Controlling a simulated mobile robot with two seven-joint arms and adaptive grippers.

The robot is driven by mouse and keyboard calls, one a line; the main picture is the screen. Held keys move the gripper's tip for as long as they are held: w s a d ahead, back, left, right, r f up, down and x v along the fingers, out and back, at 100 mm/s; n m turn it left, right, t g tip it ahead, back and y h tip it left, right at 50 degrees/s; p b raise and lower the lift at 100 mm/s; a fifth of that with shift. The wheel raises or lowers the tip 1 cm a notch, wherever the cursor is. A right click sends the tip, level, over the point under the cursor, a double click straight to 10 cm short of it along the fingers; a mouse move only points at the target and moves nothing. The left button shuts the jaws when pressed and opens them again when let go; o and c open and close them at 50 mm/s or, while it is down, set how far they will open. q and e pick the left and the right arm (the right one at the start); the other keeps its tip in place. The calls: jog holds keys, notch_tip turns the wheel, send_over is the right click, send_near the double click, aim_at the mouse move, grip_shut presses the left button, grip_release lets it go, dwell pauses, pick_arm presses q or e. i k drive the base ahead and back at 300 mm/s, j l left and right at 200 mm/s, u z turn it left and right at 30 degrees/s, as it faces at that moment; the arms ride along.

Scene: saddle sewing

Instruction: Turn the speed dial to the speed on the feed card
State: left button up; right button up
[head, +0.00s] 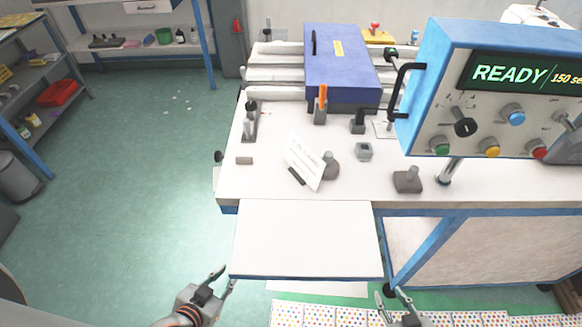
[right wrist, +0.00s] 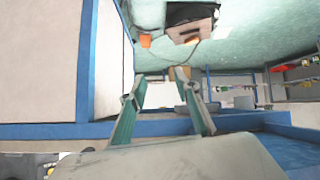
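The black speed dial (head: 465,127) sits on the face of the blue control box (head: 432,90) at the right, with small marks around it. The box display (head: 520,75) reads "READY" and "150 se", cut off at the edge. A white feed card (head: 305,163) stands tilted on the table; its writing is too small to read. My left gripper (head: 227,278) is open and empty in front of the table, low in the head view. My right gripper (head: 393,294) is open below the table's front edge; its parted, empty fingers show in the right wrist view (right wrist: 168,110).
Green (head: 441,148), yellow (head: 490,149), red (head: 538,153) and blue (head: 516,116) buttons surround the dial. A black handle (head: 397,90) sticks out from the box's left side. The white worktable (head: 255,185) has a front extension (head: 306,238) that is clear.

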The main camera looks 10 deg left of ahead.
aim_at(467, 127)
jog(key=k+j+z, duration=0.1)
jog(key=j+z, duration=0.15)
jog(key=j, duration=0.5)
jog(key=l+u, duration=0.2)
jog(key=l, duration=0.3)
jog(key=l+u, duration=0.2)
jog(key=l, duration=0.3)
jog(key=l+u, duration=0.2)
jog(key=l, duration=0.3)
jog(key=l+u, duration=0.25)
jog(key=l, duration=0.3)
jog(key=k+l+u, duration=0.2)
jog(key=l, duration=0.25)
jog(key=l+u, duration=0.2)
jog(key=l, duration=0.3)
